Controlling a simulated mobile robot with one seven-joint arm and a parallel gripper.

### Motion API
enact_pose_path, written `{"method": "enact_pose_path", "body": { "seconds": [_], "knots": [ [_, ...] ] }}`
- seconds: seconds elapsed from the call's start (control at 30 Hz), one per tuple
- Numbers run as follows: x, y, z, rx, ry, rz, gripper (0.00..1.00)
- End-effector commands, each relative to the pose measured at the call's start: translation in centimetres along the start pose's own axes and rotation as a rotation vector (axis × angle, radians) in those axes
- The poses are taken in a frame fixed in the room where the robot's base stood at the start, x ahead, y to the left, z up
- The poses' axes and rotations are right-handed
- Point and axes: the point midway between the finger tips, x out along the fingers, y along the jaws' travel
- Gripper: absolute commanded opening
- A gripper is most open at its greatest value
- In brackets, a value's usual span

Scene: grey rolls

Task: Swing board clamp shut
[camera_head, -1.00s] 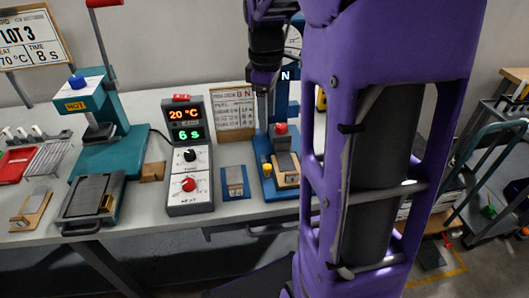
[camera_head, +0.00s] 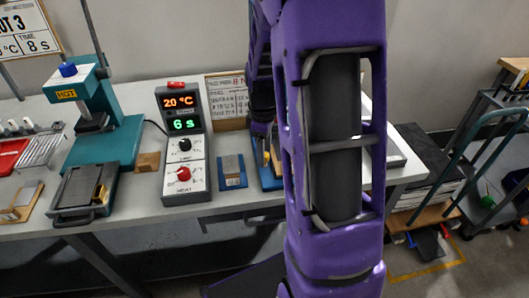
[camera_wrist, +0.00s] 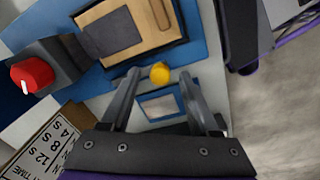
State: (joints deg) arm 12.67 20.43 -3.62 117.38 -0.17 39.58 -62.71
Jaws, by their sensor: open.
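In the wrist view a wooden board (camera_wrist: 140,38) with a dark grey pad on it (camera_wrist: 108,32) lies on a blue base (camera_wrist: 200,52). A round yellow knob (camera_wrist: 160,73) stands at the base's near edge; it looks like the board clamp's handle, but the clamp's own arm is not clear. My gripper (camera_wrist: 159,76) is open, its two fingers on either side of the yellow knob. I cannot tell whether they touch it. In the head view my arm hides the gripper and most of the blue base (camera_head: 270,180).
A red knob (camera_wrist: 32,74) on a dark block stands left of the board. A printed card (camera_wrist: 45,140) is at lower left. In the head view a controller box (camera_head: 184,150), a blue plate (camera_head: 232,172) and a teal press (camera_head: 105,135) stand left on the bench.

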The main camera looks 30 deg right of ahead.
Motion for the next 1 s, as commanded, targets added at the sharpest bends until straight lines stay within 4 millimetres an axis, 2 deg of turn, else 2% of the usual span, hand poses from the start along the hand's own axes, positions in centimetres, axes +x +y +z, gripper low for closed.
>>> {"method": "enact_pose_path", "body": {
  "seconds": [0.33, 0.67, 1.0],
  "knots": [
    [0.41, -0.01, 0.01, 0.0, 0.0, 0.0, 0.62],
    [0.39, 0.0, 0.01, 0.0, 0.0, 0.0, 0.02],
    [0.36, -0.01, -0.07, 0.011, 0.0, 0.001, 0.0]
  ]
}}
